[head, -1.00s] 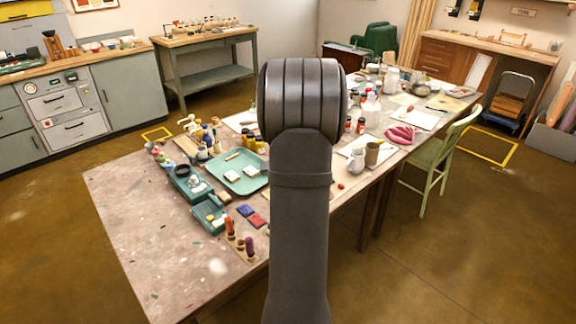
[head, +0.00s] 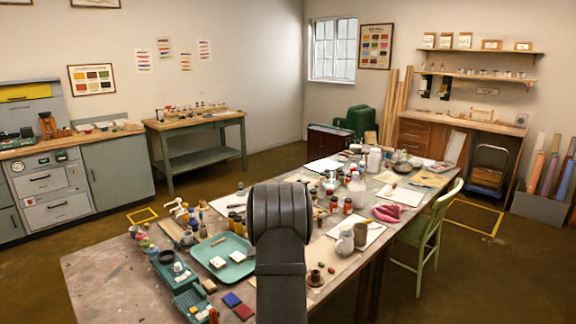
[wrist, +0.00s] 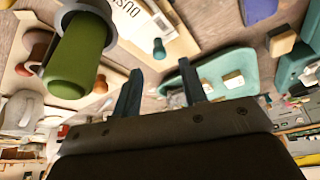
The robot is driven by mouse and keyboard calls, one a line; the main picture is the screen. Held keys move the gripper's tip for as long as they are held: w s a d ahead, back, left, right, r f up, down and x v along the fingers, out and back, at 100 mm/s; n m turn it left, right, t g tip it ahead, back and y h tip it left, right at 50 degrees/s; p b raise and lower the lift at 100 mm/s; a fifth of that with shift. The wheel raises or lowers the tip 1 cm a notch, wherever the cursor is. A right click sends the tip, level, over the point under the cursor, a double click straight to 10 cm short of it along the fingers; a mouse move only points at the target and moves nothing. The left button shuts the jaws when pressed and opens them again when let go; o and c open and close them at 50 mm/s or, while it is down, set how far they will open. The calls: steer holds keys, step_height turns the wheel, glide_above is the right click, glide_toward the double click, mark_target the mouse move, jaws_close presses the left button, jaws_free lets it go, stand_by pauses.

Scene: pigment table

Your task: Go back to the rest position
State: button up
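My gripper (wrist: 161,68) shows in the wrist view as two dark blue fingers, set apart with no object visible between them. Its fingers are hidden in the head view behind my dark arm, which rises in front of the long worktable (head: 95,275). In the wrist view, a green cylindrical object with a grey collar (wrist: 78,58) is large and close at upper left, apart from the fingers.
The table holds a teal tray with white blocks (head: 238,268), a pink cloth (head: 387,213), jugs, jars and bottles. A green chair (head: 428,232) stands at its right side. The table's near left corner is mostly bare.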

steer(key=shift+x, duration=2)
steer(key=shift+r, duration=0.1)
